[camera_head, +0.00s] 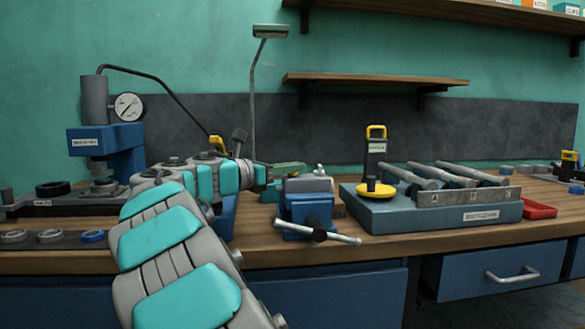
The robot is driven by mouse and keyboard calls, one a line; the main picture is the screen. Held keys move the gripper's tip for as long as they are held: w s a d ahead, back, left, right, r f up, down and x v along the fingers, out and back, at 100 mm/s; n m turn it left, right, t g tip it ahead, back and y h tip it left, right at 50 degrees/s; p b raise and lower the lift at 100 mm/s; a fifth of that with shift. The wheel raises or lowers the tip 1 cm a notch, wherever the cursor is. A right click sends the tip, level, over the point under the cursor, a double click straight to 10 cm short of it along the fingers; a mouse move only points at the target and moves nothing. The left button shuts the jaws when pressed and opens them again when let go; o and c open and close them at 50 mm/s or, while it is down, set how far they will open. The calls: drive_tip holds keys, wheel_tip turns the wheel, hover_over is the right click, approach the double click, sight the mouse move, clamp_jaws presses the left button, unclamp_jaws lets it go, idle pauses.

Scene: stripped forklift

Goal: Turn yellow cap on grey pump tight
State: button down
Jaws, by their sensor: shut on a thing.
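My arm comes up from the bottom left and bends right over the bench. My gripper (272,178) is small in the picture, at the arm's end just left of the blue vise. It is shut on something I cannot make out. A dull green bar (289,168) shows beside it; what it belongs to is unclear. A yellow part (217,144) shows just behind my wrist, near the end of a black hose. I cannot tell whether it is the cap. No grey pump can be clearly identified; my arm hides that part of the bench.
The blue vise (306,210) has a grey bar handle sticking out front right. Right of it is a blue-grey rack (437,213) with grey cylinders and a black upright with a yellow disc (376,189). A blue press (105,140) with gauge stands left. A lamp (270,31) rises behind.

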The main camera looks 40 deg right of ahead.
drive_tip(key=shift+w+m+g+y, duration=0.1)
drive_tip(key=shift+m+g+y, duration=0.2)
drive_tip(key=shift+m+g, duration=1.6)
drive_tip(key=shift+g, duration=0.9)
drive_tip(key=shift+r+m+g+y, duration=0.1)
drive_tip(key=shift+m+g+y, duration=0.55)
drive_tip(key=shift+g, duration=0.35)
drive_tip(key=c, duration=0.9)
unclamp_jaws()
drive_tip(key=shift+c, duration=0.2)
